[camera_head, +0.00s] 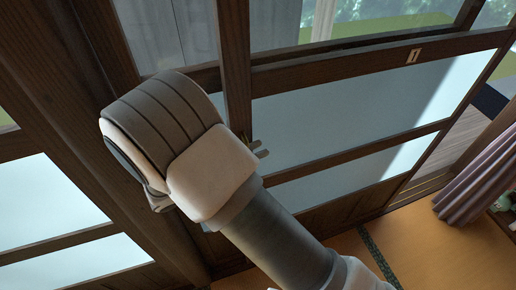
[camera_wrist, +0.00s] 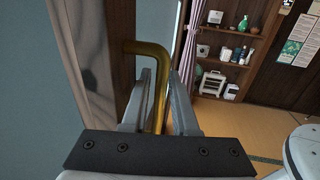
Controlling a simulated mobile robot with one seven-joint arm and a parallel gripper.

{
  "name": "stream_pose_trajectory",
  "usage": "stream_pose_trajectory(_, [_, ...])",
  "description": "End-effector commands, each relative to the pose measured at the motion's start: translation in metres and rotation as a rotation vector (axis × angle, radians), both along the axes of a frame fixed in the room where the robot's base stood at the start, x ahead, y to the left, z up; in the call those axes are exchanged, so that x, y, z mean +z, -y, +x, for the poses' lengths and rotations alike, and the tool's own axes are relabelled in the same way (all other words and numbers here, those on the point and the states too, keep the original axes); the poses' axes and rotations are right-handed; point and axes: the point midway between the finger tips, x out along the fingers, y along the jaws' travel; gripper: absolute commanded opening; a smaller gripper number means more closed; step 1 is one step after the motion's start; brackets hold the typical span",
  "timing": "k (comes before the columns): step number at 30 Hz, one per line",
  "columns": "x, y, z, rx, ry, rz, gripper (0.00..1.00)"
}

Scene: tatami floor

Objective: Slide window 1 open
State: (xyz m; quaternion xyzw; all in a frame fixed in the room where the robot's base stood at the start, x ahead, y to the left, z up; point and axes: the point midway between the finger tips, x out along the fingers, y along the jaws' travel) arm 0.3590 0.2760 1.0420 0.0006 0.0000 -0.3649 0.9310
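Window 1 is a dark-framed sliding panel with pale blue panes (camera_head: 330,125) and a small "1" label (camera_head: 414,56) on its upper rail, in the head view. A bent gold handle (camera_wrist: 159,75) stands out from a dark wooden stile in the wrist view. My gripper (camera_wrist: 162,75) has one finger on each side of the handle's long bar, with little or no gap, and appears shut on it. In the head view the fingertips (camera_head: 260,149) just show past my wrist, beside the panel's left stile; my arm hides most of the handle there.
A strip of deck (camera_head: 461,133) shows right of the panel, then a mauve curtain (camera_head: 482,182). Tatami floor (camera_head: 430,245) lies below. A thick dark post (camera_head: 70,110) stands left. Wall shelves (camera_wrist: 225,55) hold small objects in the wrist view.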

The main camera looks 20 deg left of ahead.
Motion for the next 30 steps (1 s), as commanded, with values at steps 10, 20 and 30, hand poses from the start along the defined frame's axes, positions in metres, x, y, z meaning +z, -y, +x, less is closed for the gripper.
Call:
stream_pose_trajectory(10, [-0.003, -0.056, -0.060, 0.006, -0.001, 0.001, 0.27])
stream_pose_trajectory(20, [-0.001, -0.100, -0.108, 0.004, -0.001, 0.001, 0.27])
stream_pose_trajectory(30, [0.000, -0.110, -0.119, 0.002, -0.001, -0.001, 0.27])
